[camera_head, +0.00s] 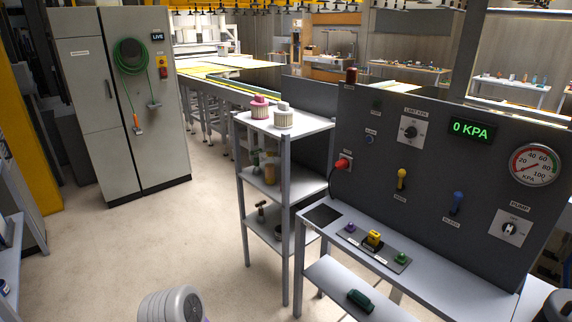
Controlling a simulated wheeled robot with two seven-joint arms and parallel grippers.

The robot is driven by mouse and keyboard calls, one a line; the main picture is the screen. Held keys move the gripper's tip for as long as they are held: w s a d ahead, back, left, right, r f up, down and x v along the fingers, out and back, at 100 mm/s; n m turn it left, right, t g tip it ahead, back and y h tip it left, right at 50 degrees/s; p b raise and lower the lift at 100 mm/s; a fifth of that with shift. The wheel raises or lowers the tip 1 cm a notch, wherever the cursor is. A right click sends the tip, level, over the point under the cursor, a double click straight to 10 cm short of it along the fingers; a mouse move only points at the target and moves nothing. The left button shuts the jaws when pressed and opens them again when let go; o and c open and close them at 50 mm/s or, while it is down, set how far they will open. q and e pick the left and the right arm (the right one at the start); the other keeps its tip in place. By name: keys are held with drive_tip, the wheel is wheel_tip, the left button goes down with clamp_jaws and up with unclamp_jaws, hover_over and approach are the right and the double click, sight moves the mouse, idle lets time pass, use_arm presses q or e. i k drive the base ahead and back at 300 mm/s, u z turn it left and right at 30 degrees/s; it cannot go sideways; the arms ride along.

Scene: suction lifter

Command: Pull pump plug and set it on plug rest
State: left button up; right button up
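The red pump plug (343,164) sits in a socket at the left side of the dark control panel (389,222). A dark cable hangs from it down toward the bench. A dark square pad (323,214) lies bare at the left end of the bench below the plug; it may be the plug rest, but its label is not readable. Neither of my grippers shows. A rounded grey part of my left arm shows at the bottom left edge, well away from the plug.
The panel carries a 0 KPA display (470,131), a gauge (534,165), yellow and blue levers and knobs. Small coloured fittings stand on a bench tray (405,264). A shelf rack (286,183) with filters stands left. Open floor (170,230) lies beyond it toward a grey cabinet (100,180).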

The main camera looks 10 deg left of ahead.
sight(342, 163)
drive_tip(key=u, duration=0.85)
drive_tip(key=i, duration=1.6)
drive_tip(key=z, duration=0.65)
